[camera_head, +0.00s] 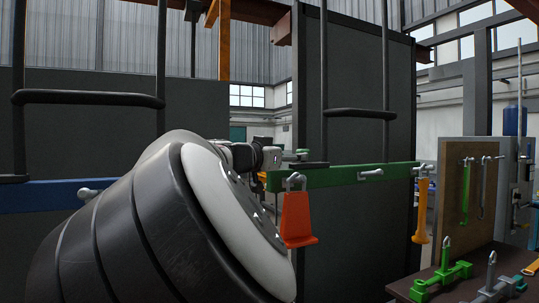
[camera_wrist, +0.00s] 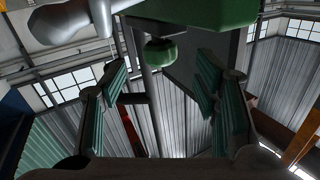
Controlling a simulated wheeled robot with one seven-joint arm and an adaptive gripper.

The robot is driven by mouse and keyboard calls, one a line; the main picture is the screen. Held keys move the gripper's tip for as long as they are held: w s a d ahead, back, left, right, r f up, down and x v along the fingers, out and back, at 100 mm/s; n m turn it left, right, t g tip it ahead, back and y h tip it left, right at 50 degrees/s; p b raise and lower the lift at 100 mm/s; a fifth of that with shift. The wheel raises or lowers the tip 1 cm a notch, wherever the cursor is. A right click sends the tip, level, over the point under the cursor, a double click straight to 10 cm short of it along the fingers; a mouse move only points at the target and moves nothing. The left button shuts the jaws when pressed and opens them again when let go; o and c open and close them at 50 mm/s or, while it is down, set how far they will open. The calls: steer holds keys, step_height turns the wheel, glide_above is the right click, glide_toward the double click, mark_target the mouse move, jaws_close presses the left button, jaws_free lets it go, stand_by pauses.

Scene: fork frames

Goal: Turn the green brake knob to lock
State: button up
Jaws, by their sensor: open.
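A round green knob (camera_wrist: 160,52) shows in the upper middle of the wrist view, below a larger green block (camera_wrist: 195,12). My gripper (camera_wrist: 163,68) is open, with its teal-padded fingers spread to the left and right. The knob appears between the fingertips in the picture, with a visible gap on each side. I cannot tell its distance from the tips. In the head view, a small green piece (camera_head: 301,153), perhaps the knob, shows just right of my gripper (camera_head: 268,157). My arm hides much of the gripper there.
A green bar (camera_head: 340,177) with a grey handle crosses a dark panel, and an orange wedge (camera_head: 298,220) hangs from it. A blue bar (camera_head: 45,196) is at left. A bench (camera_head: 455,294) with green and grey fixtures stands at lower right. A grey handle (camera_wrist: 70,22) is at upper left in the wrist view.

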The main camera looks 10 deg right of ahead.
mark_target(299, 151)
steer(key=shift+x, duration=2.65)
steer(key=c, duration=1.2)
